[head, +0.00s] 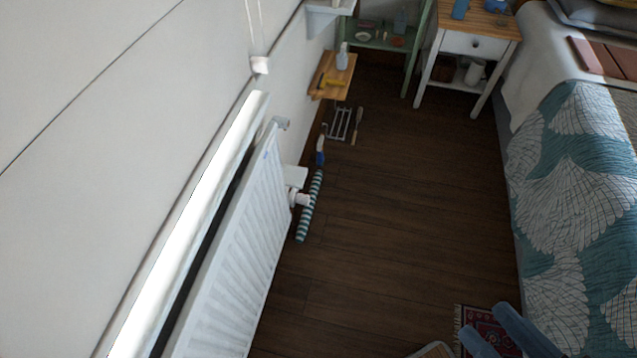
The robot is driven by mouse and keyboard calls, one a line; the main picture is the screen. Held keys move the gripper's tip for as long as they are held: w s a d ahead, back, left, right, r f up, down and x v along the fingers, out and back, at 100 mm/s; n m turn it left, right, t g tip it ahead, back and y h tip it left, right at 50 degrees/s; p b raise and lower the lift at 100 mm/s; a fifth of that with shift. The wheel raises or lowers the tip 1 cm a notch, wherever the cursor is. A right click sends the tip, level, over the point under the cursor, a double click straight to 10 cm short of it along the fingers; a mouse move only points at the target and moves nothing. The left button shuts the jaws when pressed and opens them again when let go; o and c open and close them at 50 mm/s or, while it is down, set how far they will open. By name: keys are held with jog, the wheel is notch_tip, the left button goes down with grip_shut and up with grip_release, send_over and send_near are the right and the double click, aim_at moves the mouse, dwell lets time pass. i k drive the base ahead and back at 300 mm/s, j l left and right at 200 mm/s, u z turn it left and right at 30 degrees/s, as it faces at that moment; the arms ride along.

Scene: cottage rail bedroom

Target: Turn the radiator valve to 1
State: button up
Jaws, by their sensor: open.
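The white radiator (245,240) stands along the left wall. Its valve (302,199) is a small white knob low at the radiator's far end, sticking out over the floor. Its numbers and setting are too small to read. My gripper (488,322) shows only as two blue-grey fingers at the bottom edge, right of centre. The rest of my gripper is out of frame.
A striped roll (310,205) lies on the floor beside the valve. A white block (295,176) is just behind the valve. The bed (570,200) fills the right side. A wooden shelf (333,75) and nightstand (468,45) stand farther back. The middle floor is clear.

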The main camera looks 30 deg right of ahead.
aim_at(300, 198)
jog(key=k+j+z, duration=0.3)
jog(key=k+j, duration=0.35)
jog(key=k, duration=0.15)
jog(key=i+l, duration=0.1)
jog(key=i, duration=0.35)
jog(key=i+l+u, duration=0.1)
jog(key=i, duration=0.4)
jog(key=i+l, duration=0.15)
jog(key=i, duration=0.3)
jog(key=i+l+u, duration=0.1)
jog(key=i, duration=0.35)
